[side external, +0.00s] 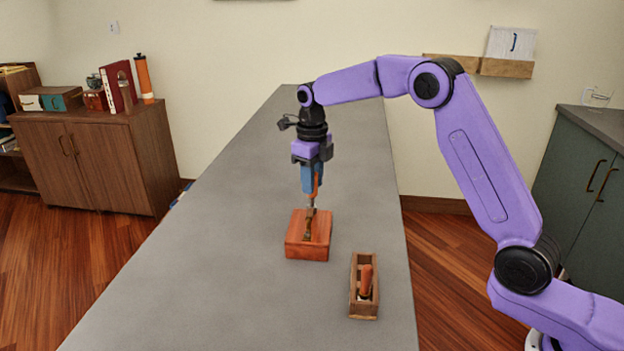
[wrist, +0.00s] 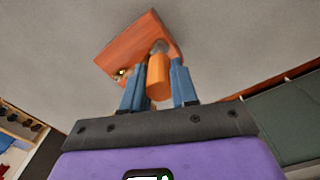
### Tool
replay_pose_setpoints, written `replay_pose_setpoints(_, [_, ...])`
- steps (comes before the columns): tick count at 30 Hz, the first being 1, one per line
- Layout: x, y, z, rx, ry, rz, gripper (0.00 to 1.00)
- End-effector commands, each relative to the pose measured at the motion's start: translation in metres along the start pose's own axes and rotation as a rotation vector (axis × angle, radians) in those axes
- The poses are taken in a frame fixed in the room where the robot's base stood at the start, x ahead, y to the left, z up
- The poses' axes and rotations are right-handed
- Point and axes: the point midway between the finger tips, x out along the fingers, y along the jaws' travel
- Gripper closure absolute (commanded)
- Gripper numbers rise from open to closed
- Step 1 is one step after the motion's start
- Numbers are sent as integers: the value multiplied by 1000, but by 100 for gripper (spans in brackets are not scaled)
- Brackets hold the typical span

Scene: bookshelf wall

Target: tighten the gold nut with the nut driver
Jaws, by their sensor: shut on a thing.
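My gripper (side external: 312,188) points down over the red-brown wooden block (side external: 294,247). Its blue fingers are shut on the orange handle of the nut driver (side external: 319,181). The driver is about upright, and its grey shaft reaches down to the block's far part. In the wrist view the orange handle (wrist: 158,78) stands between the blue fingers, with the block (wrist: 135,45) beyond. A small gold piece (wrist: 122,72), perhaps the gold nut, shows at the block's left edge there. A dark brass-like part (side external: 308,228) is on the block's top. Whether the driver touches a nut cannot be told.
A small wooden tray (side external: 354,301) with another orange-handled tool (side external: 366,281) lies nearer on the grey table (side external: 200,270). The table is clear to the left and behind. A brown cabinet (side external: 110,160) stands left, and a dark green one (side external: 590,170) right.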

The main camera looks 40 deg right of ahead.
Motion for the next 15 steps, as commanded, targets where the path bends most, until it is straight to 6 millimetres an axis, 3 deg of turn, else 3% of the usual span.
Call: replay_pose_setpoints(15, [-12, 0, 0, 1, 0, 0, 100])
